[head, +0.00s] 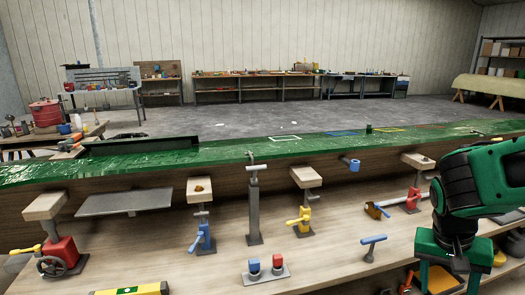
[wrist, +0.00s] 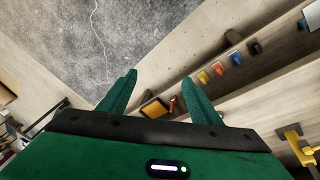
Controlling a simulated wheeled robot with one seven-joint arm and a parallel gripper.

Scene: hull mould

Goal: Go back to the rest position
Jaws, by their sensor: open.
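My green gripper (head: 440,272) is at the lower right of the head view, in front of the wooden shelf. In the wrist view my gripper (wrist: 162,92) shows two green fingers spread apart. Nothing is held between them. Beyond the fingers the wrist view shows the grey floor and wooden ledges, with a small orange-and-dark object (wrist: 157,107) seen past the gap.
The wooden mould (head: 130,230) carries clamps, including a red vise (head: 62,252), a blue one (head: 202,238) and a yellow one (head: 302,220). A green sheet (head: 230,152) covers its top. Workbenches (head: 255,88) stand along the back wall. The grey floor (head: 240,115) between is mostly clear.

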